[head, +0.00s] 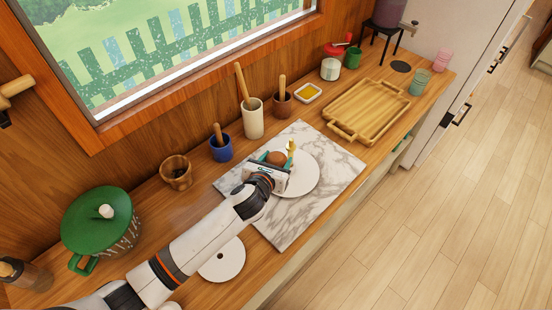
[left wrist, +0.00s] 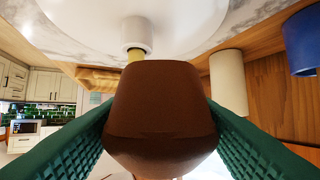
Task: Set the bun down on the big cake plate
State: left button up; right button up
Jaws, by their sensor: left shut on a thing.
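The brown bun (head: 277,158) is held between the green fingers of my left gripper (head: 275,160). In the left wrist view the bun (left wrist: 160,115) fills the space between both fingers. The big white round cake plate (head: 301,184) lies on the marble slab, and the bun is over its upper left part. Whether the bun touches the plate is hard to tell. The plate also shows at the top of the left wrist view (left wrist: 95,18). A small yellow and white upright piece (head: 291,150) stands beside the bun. My right gripper is not in view.
The marble slab (head: 335,165) has bare room to the right. A smaller white disc (head: 222,261) lies near my forearm. A blue cup (head: 220,148), a cream crock (head: 253,122) and a brown cup (head: 282,105) stand behind. A wooden tray (head: 345,133) is at right, a green pot (head: 98,222) at left.

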pick_arm(q)
notch_tip(320, 180, down, 6)
jog(key=b, duration=0.4)
jog(key=shift+r, duration=0.25)
jog(key=shift+f, duration=0.5)
jog(key=shift+f+b, duration=0.2)
jog(key=shift+b, duration=0.15)
jog(key=o, duration=1.1)
jog(key=shift+c, duration=0.2)
jog(key=v, duration=1.2)
jog(key=shift+c, duration=0.3)
grip_shut()
